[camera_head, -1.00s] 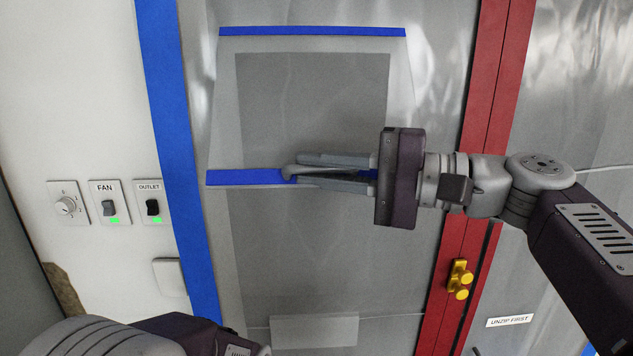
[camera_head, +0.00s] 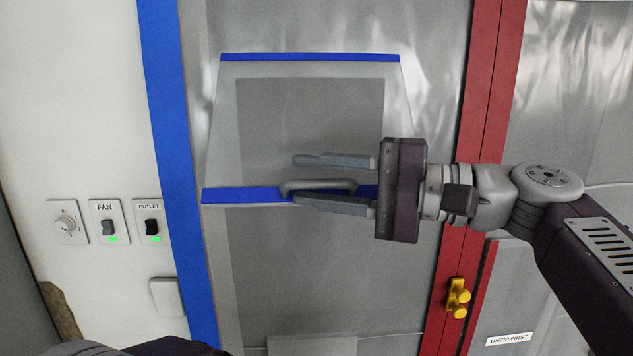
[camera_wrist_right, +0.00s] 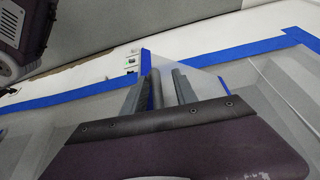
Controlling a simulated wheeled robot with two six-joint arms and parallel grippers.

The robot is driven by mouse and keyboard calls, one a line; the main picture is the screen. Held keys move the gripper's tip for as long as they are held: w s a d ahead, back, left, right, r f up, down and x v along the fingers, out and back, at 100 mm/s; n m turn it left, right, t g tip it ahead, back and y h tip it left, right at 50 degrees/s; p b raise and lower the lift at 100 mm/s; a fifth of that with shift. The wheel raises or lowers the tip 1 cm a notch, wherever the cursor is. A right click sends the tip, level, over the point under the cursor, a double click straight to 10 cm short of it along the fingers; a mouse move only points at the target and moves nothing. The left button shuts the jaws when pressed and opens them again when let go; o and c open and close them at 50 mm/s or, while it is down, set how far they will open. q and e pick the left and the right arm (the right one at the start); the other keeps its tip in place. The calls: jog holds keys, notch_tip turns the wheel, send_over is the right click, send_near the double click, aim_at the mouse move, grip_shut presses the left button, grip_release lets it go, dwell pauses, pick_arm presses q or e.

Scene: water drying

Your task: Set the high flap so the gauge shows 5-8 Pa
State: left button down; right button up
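The high flap (camera_head: 216,150) is a clear sheet with blue tape along its top and bottom edges. It looks wider at the bottom; how far it stands out, I cannot tell. Its grey handle (camera_head: 318,184) sits on the bottom blue strip. My right gripper (camera_head: 296,179) is open, with one finger above the handle and one just below it. In the right wrist view the handle (camera_wrist_right: 157,88) shows between the spread fingers. No gauge is in view. My left gripper is out of view; only part of my left arm shows at bottom left.
A dial (camera_head: 66,223), a FAN switch (camera_head: 108,223) and an OUTLET switch (camera_head: 152,222) are on the white wall at left. A red zipper strip (camera_head: 476,130) with yellow pulls (camera_head: 458,297) runs right of the flap. An UNZIP FIRST label (camera_head: 508,339) is at lower right.

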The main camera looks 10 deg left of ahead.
jog(key=shift+f, duration=0.1)
jog(key=shift+d, duration=0.25)
jog(key=s+d+b, duration=0.1)
jog(key=d+b, duration=0.2)
jog(key=d, duration=0.5)
jog(key=shift+d, duration=0.25)
